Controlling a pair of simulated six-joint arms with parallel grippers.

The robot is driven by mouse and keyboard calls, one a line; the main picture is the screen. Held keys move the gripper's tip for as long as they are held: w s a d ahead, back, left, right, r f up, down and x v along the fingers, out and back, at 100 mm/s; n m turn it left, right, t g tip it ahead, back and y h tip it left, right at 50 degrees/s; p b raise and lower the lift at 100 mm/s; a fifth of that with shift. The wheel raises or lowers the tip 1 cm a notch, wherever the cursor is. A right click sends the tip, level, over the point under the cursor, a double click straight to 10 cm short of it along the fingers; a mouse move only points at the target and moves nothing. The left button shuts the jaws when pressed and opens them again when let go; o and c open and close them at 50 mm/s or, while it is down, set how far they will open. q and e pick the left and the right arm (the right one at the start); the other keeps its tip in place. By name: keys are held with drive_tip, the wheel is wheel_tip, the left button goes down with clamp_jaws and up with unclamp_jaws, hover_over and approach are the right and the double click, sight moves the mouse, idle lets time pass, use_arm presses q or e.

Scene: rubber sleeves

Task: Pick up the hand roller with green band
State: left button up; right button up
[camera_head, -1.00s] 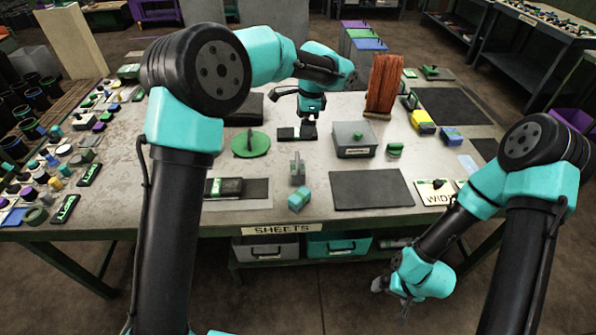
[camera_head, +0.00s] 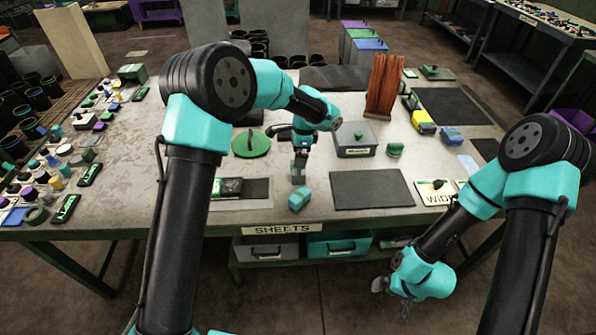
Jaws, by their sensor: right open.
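My right gripper (camera_head: 379,285) is open and empty, low in front of the table's front edge.
A dark mat (camera_head: 371,189) and a black-and-green item (camera_head: 228,188) lie near the front edge.

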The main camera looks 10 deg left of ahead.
use_arm(q)
drive_tip(key=shift+s+a+f, duration=0.1)
drive_tip(key=shift+f, duration=1.2)
drive_tip(key=shift+s+a+f, duration=0.1)
drive_tip(key=shift+f, duration=1.2)
drive_tip(key=c, duration=0.8)
drive_tip(key=shift+r, duration=0.15)
wheel_tip(320, 180, up, 10)
drive_tip(key=shift+f, duration=0.1)
